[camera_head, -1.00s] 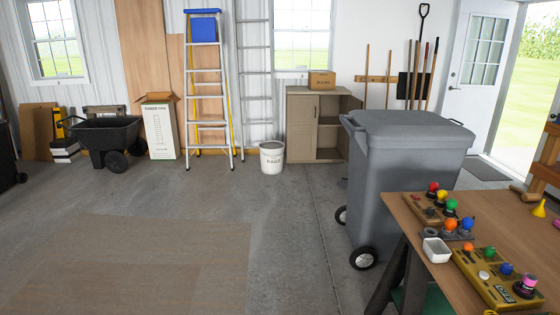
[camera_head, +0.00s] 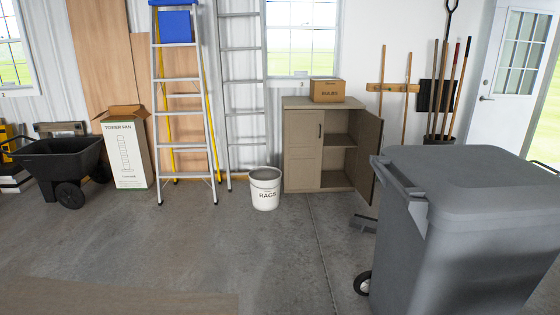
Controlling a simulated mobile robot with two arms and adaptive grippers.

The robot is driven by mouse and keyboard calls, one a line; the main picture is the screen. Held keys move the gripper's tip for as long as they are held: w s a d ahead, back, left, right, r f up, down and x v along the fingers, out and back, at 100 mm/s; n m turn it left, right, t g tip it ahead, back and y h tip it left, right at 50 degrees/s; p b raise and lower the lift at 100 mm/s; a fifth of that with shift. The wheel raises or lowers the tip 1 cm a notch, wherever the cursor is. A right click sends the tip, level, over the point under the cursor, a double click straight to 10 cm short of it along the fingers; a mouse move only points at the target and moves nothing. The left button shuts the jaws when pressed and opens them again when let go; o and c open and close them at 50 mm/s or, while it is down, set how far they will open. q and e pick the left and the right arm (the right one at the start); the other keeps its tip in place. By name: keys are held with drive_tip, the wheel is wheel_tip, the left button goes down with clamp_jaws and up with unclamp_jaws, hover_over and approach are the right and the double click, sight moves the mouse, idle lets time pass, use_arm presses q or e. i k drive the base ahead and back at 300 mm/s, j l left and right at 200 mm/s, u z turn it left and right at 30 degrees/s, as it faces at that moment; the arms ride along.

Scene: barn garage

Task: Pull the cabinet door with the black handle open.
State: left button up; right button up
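The tan cabinet (camera_head: 302,104) stands against the back wall, right of centre. Its left door (camera_head: 303,160) is shut and bears a vertical black handle (camera_head: 320,131) near its right edge. Its right door (camera_head: 366,165) stands open, swung out to the right, and shows two shelf spaces inside. I cannot see a handle on the right door. Neither of my grippers is in the picture.
A white rags bucket (camera_head: 265,192) stands on the floor just left of the cabinet. A large grey wheeled bin (camera_head: 465,230) stands at the front right. A broom head (camera_head: 364,223) lies near the open door. A bulbs box (camera_head: 326,91) sits on the cabinet. Floor in front is clear.

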sight(303, 128)
drive_tip(key=i, duration=2.5)
